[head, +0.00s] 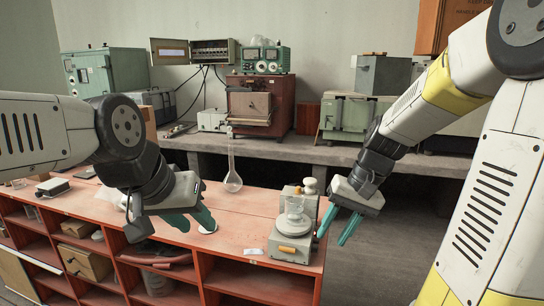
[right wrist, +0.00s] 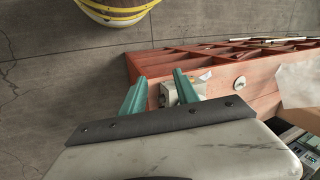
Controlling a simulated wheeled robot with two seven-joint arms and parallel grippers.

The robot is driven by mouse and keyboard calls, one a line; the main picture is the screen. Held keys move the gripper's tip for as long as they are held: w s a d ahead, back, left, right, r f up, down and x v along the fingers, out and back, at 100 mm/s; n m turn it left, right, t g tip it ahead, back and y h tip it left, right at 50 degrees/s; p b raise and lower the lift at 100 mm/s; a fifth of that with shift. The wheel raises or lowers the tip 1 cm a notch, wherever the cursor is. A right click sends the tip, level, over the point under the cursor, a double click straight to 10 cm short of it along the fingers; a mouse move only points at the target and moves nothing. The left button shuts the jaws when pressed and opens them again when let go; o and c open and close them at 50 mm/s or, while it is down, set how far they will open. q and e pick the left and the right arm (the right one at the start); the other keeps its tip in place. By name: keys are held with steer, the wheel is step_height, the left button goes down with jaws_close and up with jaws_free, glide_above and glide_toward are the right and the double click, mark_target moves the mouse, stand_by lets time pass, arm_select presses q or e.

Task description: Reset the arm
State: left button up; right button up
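My left gripper (head: 200,230) hangs over the front of the orange-red bench, with its two teal fingers apart and nothing seen between them. My right gripper (head: 333,238) is at the right end of that bench, over the floor side, fingers pointing down and apart. It also shows in the right wrist view (right wrist: 157,78), with a gap between its teal fingers and nothing held.
The orange-red bench (head: 258,203) has open shelves below. A small pale box (head: 52,187) lies at the left. A concrete bench (head: 300,152) with instruments runs behind. Floor (head: 390,245) is clear at right.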

steer(key=s+r+n+t+h, duration=0.1)
steer(key=s+r+n+t, duration=0.1)
steer(key=s+r+t, duration=0.3)
steer(key=s+r, duration=0.4)
steer(key=shift+s+a+r+t+h, duration=0.15)
steer(key=shift+s+r+t+h, duration=0.05)
steer(key=shift+t+h, duration=0.2)
stand_by(0.4)
